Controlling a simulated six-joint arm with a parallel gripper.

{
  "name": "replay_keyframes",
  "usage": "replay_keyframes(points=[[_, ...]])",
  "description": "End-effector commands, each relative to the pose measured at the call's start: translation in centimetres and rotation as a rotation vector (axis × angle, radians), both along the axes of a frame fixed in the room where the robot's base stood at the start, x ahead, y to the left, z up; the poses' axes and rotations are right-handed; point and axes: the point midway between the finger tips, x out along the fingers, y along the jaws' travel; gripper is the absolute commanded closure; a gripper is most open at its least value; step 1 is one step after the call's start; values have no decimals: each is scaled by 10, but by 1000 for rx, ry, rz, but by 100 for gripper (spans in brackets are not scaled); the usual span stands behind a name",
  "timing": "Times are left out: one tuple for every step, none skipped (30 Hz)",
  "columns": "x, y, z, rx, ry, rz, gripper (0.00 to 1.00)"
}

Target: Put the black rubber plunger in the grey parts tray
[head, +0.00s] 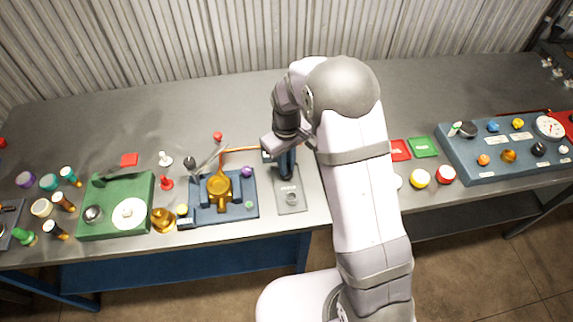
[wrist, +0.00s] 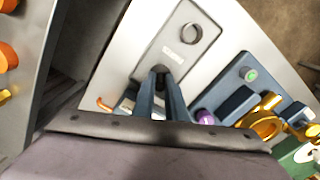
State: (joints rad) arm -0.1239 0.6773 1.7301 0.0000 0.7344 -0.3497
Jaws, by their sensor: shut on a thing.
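My gripper (head: 287,168) points down over the far end of a small grey plate. In the wrist view its two blue-grey fingers (wrist: 165,88) are closed on a small dark piece, which looks like the black rubber plunger (wrist: 158,72). The fingers hide most of it. The grey plate (head: 291,207) has a label and a round ring near its front end, and also shows in the wrist view (wrist: 207,34). I cannot tell whether this plate is the grey parts tray. A dark grey tray-like piece (head: 8,238) is cut off at the left edge.
A blue fixture (head: 240,207) with a brass valve body stands left of the grey plate. A green board (head: 115,190) and several coloured knobs lie further left. A blue control panel (head: 480,172) is at the right. The back of the bench is clear.

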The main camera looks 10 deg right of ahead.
Motion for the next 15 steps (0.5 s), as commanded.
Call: replay_keyframes(points=[[-1, 0, -4, 0, 2, 0, 100], [-1, 0, -6, 0, 1, 0, 100], [0, 0, -8, 0, 1, 0, 100], [0, 0, -9, 0, 0, 0, 100], [0, 0, -9, 0, 0, 0, 100], [0, 0, -10, 0, -1, 0, 100], [0, 0, -10, 0, -1, 0, 100], [0, 0, -10, 0, -1, 0, 100], [0, 0, -10, 0, -1, 0, 100], [0, 0, -10, 0, -1, 0, 100], [0, 0, -10, 0, -1, 0, 100], [0, 0, -10, 0, -1, 0, 100], [0, 0, -11, 0, -1, 0, 100], [0, 0, -12, 0, -1, 0, 100], [0, 0, -13, 0, 0, 0, 100]])
